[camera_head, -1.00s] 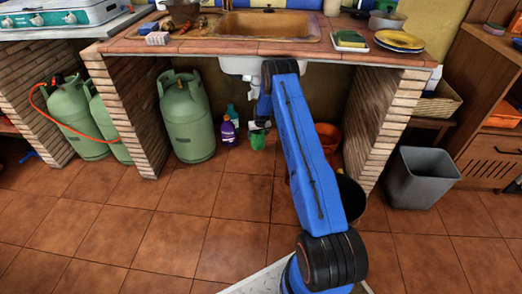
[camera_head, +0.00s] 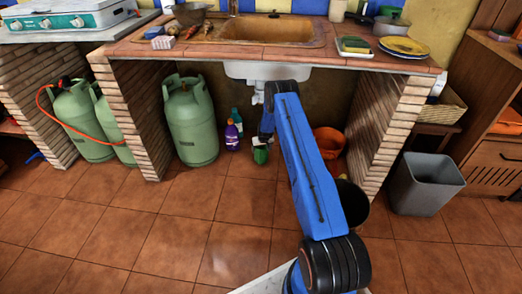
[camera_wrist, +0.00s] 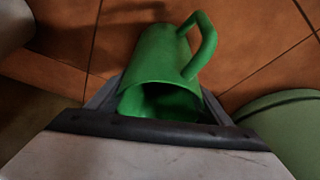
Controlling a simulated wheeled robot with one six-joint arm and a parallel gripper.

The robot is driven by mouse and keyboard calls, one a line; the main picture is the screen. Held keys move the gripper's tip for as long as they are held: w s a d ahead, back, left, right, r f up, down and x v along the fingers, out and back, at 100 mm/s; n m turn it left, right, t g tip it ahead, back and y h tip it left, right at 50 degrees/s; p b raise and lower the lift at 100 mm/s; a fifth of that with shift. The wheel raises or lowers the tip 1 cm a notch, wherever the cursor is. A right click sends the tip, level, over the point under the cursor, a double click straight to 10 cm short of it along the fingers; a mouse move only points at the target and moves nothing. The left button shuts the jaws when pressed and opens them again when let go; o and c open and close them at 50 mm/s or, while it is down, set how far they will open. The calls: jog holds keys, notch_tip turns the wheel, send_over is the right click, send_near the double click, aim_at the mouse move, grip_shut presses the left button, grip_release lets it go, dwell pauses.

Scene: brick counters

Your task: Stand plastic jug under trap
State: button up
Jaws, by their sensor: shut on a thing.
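The green plastic jug (camera_head: 261,156) shows small in the head view, low under the sink near the tiled floor. In the wrist view the jug (camera_wrist: 153,62) has its open mouth towards the camera and its handle at the upper right. My gripper (camera_wrist: 160,106) is shut on the jug, with a finger on each side near the mouth. I cannot tell whether the jug touches the floor. The white trap (camera_head: 258,93) hangs below the sink basin, above the jug in the picture and partly hidden by my blue arm.
A purple bottle (camera_head: 232,135) and a teal bottle (camera_head: 237,118) stand left of the jug. A green gas cylinder (camera_head: 190,120) stands further left. An orange bucket (camera_head: 329,141) and a dark bucket (camera_head: 352,203) are right of my arm. Brick piers (camera_head: 130,115) bound the space.

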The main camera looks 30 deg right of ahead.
aim_at(263, 159)
jog(key=o, duration=1.2)
jog(key=shift+c, duration=0.2)
jog(key=shift+r, duration=0.4)
jog(key=d+v, duration=0.1)
jog(key=v, duration=1)
jog(key=shift+s+a, duration=0.2)
jog(key=shift+a, duration=0.3)
jog(key=shift+r, duration=0.1)
